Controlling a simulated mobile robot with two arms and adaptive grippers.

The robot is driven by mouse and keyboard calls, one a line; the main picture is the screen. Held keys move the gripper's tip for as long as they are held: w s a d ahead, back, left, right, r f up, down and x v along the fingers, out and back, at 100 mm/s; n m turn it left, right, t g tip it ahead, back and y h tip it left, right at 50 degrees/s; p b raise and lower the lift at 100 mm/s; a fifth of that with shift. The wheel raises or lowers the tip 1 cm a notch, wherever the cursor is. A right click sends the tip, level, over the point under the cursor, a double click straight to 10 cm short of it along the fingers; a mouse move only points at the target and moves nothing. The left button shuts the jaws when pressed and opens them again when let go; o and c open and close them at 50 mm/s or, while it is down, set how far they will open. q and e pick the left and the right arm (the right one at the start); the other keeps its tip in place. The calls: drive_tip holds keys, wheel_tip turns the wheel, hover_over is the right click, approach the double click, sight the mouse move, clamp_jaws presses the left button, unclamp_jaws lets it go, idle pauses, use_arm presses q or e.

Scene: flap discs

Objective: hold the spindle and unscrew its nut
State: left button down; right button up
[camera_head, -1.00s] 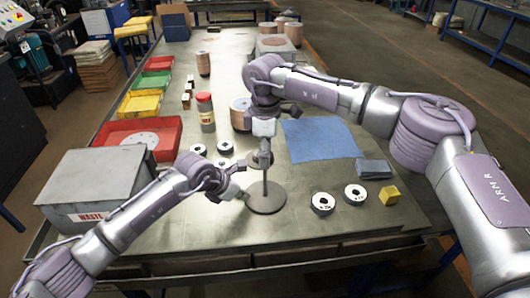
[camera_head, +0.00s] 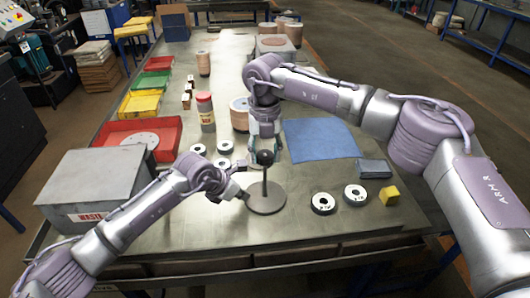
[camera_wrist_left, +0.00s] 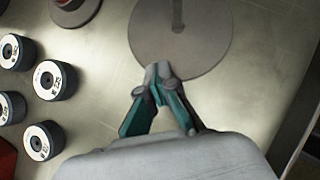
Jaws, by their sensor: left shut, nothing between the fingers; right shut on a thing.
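The spindle stands upright on the table, with a thin grey post (camera_head: 265,184) on a round grey base disc (camera_head: 268,203). A dark round nut (camera_head: 265,158) sits at the top of the post. My right gripper (camera_head: 267,148) comes down from above and is shut on the nut, its teal fingers showing beside it. My left gripper (camera_head: 245,195) is shut and empty, low at the left of the post. In the left wrist view its closed fingertips (camera_wrist_left: 159,77) lie over the near edge of the base disc (camera_wrist_left: 150,38), apart from the post (camera_wrist_left: 177,14).
Several dark flap discs with white centres (camera_head: 323,203) lie on both sides of the spindle. A yellow block (camera_head: 389,195), a blue cloth (camera_head: 320,139) and a red-topped bottle (camera_head: 206,112) are nearby. A grey waste box (camera_head: 95,180) stands at the left.

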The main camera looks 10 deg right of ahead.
drive_tip(key=n, duration=0.5)
drive_tip(key=shift+s+f+n, duration=0.1)
drive_tip(key=shift+f+n, duration=0.05)
drive_tip(key=shift+n, duration=0.25)
drive_tip(key=o, duration=0.8)
drive_tip(key=shift+o, duration=0.2)
